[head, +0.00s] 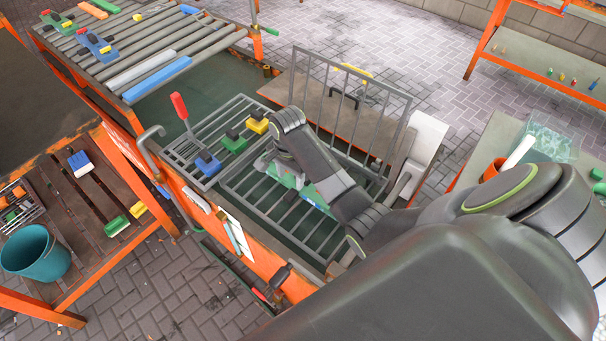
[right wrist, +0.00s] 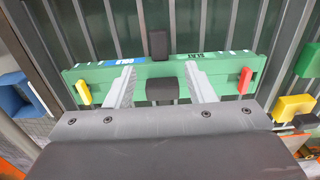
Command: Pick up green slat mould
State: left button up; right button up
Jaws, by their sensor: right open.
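The green slat mould (right wrist: 225,66) spans the right wrist view, with white and blue labels, black knobs, and a yellow and a red tab near its ends. It lies over grey metal bars. My right gripper (right wrist: 159,66) is open, its two pale fingers apart on either side of the near black knob and overlapping the mould's near side; contact cannot be told. In the head view my right gripper (head: 267,162) reaches down into the tank beside the green mould (head: 315,196), which my arm partly hides. My left gripper is not in view.
Small blue (head: 208,164), green (head: 234,142) and yellow (head: 257,123) blocks with black knobs stand on the rack left of my gripper, near a red-handled lever (head: 180,106). An upright grating (head: 350,100) stands behind. The orange tank wall (head: 255,240) borders the near side.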

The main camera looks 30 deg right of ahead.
aim_at(291, 193)
jog(key=shift+f, duration=3.85)
grip_shut()
jog(key=shift+w+r, duration=0.1)
